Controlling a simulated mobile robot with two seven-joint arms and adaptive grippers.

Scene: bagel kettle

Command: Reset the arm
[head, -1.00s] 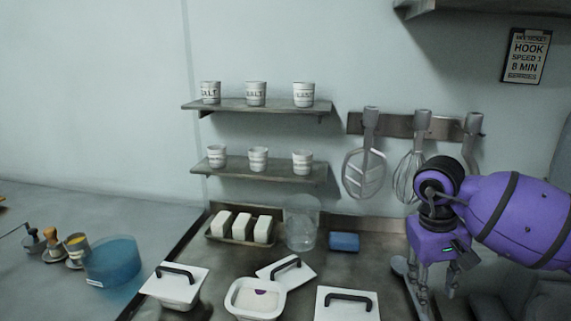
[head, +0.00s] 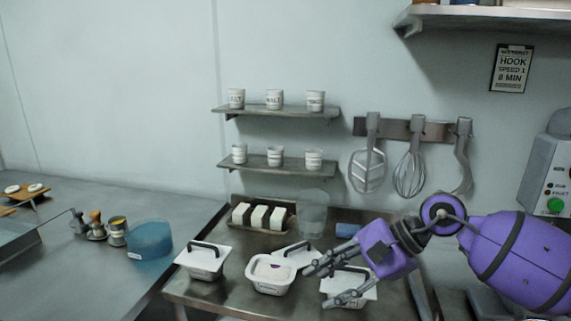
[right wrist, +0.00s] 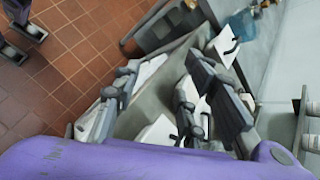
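My purple right arm comes in from the right in the head view. Its right gripper (head: 316,284) points left, with its fingers spread apart and nothing between them. It hangs above and in front of the right-hand lidded white bin (head: 362,290) and partly covers it. In the right wrist view the spread fingers of the right gripper (right wrist: 160,98) show with the counter below them. I cannot tell whether they touch anything. My left gripper is not in the head view.
An open white bin (head: 268,288) stands left of the right gripper, with another lidded bin (head: 205,262) further left. A clear container (head: 313,212) and a tray of white blocks (head: 290,222) stand behind. Mixer tools (head: 410,172) hang on the wall.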

